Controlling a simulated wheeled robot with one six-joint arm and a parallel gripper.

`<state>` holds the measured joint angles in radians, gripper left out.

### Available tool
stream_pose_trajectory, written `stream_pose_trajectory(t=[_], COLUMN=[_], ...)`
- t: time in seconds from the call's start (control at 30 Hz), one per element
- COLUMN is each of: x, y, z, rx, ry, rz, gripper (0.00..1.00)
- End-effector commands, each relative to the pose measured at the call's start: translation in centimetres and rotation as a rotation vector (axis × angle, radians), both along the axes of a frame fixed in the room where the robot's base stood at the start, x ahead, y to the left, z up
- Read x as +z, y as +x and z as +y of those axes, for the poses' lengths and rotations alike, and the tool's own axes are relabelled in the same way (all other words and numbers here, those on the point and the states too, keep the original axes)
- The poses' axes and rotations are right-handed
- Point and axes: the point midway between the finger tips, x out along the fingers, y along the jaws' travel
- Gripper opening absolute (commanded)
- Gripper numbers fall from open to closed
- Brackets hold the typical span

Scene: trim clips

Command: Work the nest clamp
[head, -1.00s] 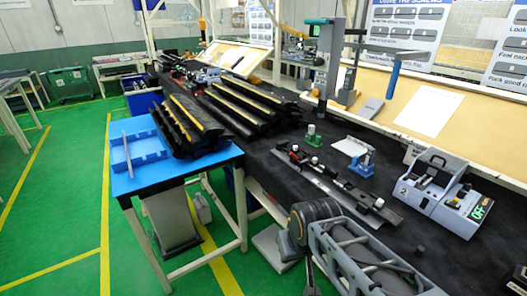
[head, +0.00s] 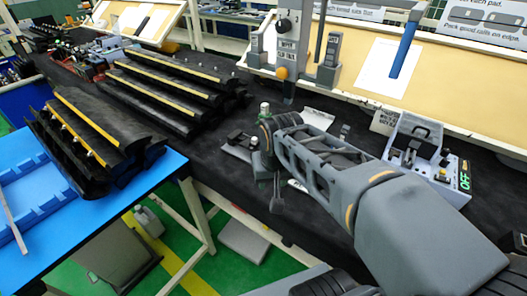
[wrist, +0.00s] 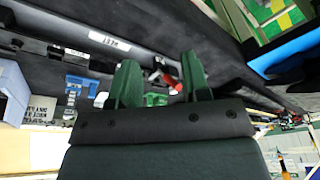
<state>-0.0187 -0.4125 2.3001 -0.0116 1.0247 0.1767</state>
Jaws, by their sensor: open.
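My gripper (wrist: 160,75) has two green fingers standing apart with nothing between them. A red part (wrist: 166,82) with a pale metal piece shows between and behind the fingers. I cannot tell whether it is the clamp's handle. A blue fixture (wrist: 80,85) stands left of the fingers, and a green one (wrist: 155,99) is partly hidden behind them. In the head view, my arm covers most of the fixtures, and the gripper's fingers cannot be made out.
Black racks with yellow strips (head: 165,85) lie on the dark bench left of my arm. A grey box with an OFF display (head: 430,155) stands to the right. A blue-topped table (head: 130,195) with a blue tray (head: 30,210) is at lower left.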

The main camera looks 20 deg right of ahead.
Motion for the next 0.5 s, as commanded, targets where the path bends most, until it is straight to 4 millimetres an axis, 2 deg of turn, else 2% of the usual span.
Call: stream_pose_trajectory(t=[0.03,0.1,0.3,0.5], x=[1.4,2.9,5.3,6.0], y=[1.9,4.2,10.1,13.5], z=[0.2,0.3,0.7,0.9], rx=[-0.059,-0.156,-0.421,-0.595], ry=[0.006,0.011,-0.003,-0.026], rz=[0.037,0.088,0.205,0.264], gripper=[0.43,0.43,0.43,0.43])
